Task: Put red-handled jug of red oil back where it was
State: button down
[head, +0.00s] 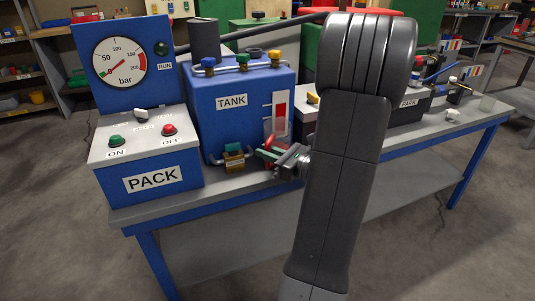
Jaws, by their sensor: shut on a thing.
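My gripper (267,154) is in front of the lower right of the blue tank (222,128), just above the bench top. It is shut on the red handle (271,143) of the jug, which shows only in part. The jug's body is hard to make out against the tank, and I cannot tell its oil level or whether its base touches the bench. My arm hides what lies to the right of the gripper.
The PACK box (150,180) and pressure gauge (119,62) stand at left. The blue-legged bench (228,197) has a clear front strip.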

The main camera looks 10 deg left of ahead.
jog(key=shift+f, duration=0.15)
jog(key=c, duration=1.4)
grip_release()
jog(key=shift+r, duration=0.3)
jog(key=p+v, duration=0.2)
jog(key=v, duration=1)
jog(key=shift+f, duration=0.15)
